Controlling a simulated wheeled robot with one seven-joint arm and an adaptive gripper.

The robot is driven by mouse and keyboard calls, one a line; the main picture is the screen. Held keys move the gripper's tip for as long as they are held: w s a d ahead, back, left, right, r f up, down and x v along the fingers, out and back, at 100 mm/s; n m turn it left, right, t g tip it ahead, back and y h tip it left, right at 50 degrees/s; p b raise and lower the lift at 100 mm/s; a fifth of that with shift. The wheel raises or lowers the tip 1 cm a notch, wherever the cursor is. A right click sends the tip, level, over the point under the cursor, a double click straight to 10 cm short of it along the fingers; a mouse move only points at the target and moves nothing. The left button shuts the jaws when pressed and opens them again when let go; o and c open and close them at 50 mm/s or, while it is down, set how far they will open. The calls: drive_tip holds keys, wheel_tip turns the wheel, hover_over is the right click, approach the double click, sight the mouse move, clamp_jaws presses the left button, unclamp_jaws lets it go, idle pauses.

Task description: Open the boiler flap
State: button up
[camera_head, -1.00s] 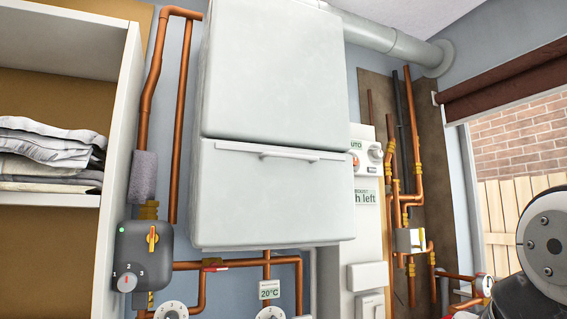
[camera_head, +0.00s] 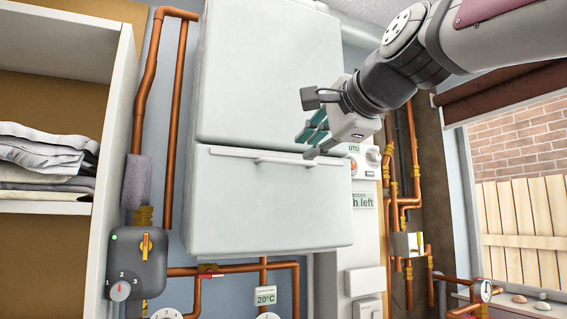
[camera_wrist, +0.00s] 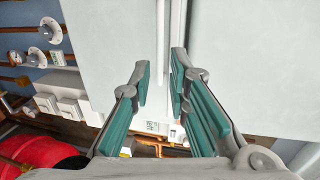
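The boiler is a pale grey-white box on the wall. Its lower front panel, the flap (camera_head: 270,205), is closed, and a thin horizontal handle (camera_head: 280,161) runs along its top edge. The flap also fills the upper left of the wrist view (camera_wrist: 105,45). My gripper (camera_head: 308,145) is at the right end of the handle, in front of the seam below the upper panel (camera_head: 260,75). Contact cannot be told.
Copper pipes (camera_head: 145,80) and a grey control box (camera_head: 137,262) are left of the boiler. A shelf with folded cloths (camera_head: 45,160) stands further left. A white panel (camera_head: 365,235) and more pipes are on the right. A red object (camera_wrist: 40,155) shows at lower left in the wrist view.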

sight(293, 161)
drive_tip(key=p+x, duration=0.1)
drive_tip(key=x, duration=0.8)
clamp_jaws()
